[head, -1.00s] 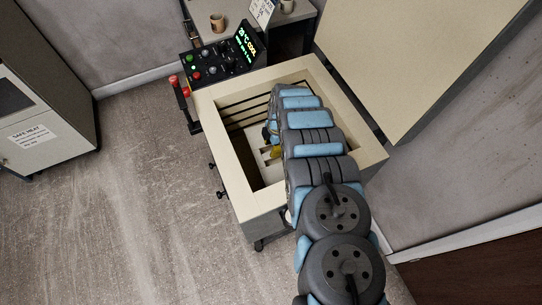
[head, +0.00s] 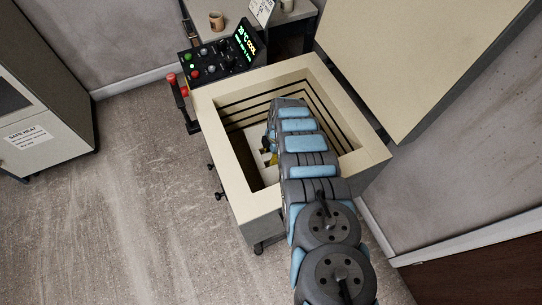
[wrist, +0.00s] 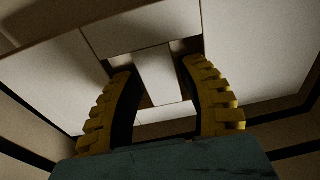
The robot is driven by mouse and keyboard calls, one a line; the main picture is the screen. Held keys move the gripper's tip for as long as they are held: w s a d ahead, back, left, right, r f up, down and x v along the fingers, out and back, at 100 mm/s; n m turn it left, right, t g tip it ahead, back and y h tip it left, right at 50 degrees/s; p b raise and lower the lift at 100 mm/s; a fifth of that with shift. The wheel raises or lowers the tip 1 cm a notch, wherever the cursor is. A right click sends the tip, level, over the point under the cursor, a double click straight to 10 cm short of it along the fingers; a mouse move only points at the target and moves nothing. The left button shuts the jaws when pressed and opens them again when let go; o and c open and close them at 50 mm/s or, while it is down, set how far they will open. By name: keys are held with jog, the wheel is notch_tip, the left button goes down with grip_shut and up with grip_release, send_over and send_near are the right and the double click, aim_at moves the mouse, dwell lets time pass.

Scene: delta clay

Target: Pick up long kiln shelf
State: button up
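My gripper (wrist: 158,67) is inside the open kiln (head: 213,103), pointing at its floor. Its two yellow fingers with dark pads are spread apart. A narrow pale strip (wrist: 155,78) lies between the fingertips, with dark gaps on both sides, and nothing looks clamped. Pale flat slabs surround it: a wide one at left (wrist: 65,85), one at top (wrist: 125,27) and a large one at right (wrist: 255,45). I cannot tell which piece is the long kiln shelf. In the head view, my arm hides most of the kiln floor; a little pale slab (head: 254,157) shows beside it.
The kiln walls stand close around my arm. The raised lid (head: 415,55) is at upper right. A control panel (head: 218,57) sits at the kiln's back left corner. A table with a cup (head: 217,21) is behind. A grey cabinet (head: 35,95) stands far left; floor between is clear.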

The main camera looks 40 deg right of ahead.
grip_shut()
jog(key=shift+r, duration=0.1)
